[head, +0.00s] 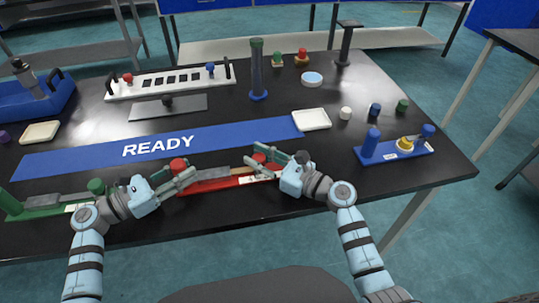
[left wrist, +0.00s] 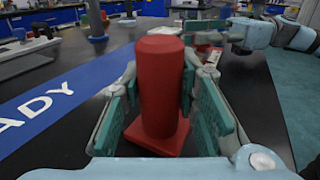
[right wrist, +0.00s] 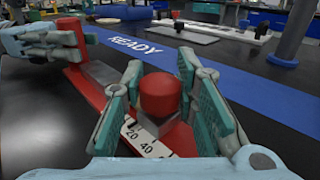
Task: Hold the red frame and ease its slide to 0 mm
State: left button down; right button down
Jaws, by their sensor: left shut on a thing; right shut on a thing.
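The red frame (head: 228,184) lies along the table's front edge, with a red post (head: 178,164) at its left end and a red knob (head: 259,158) near its right end. My left gripper (head: 178,176) is shut around the post, which stands upright between its pads in the left wrist view (left wrist: 160,85). My right gripper (head: 266,162) is shut around the round-topped knob, seen between its pads in the right wrist view (right wrist: 158,97). A white scale (right wrist: 145,140) beside the knob shows 20 and 40. The slide's exact reading is not clear.
A green frame (head: 45,207) lies to the left and a blue frame (head: 395,152) to the right. A blue READY strip (head: 230,137) runs behind the red frame. A white tray (head: 311,119) and several small knobs stand further back.

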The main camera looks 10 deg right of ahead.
jog(key=shift+a, duration=0.9)
jog(key=c, duration=1.2)
grip_release()
jog(key=shift+d, duration=0.1)
jog(key=v, duration=1.2)
pick_arm(q)
jog(key=c, duration=1.2)
grip_release()
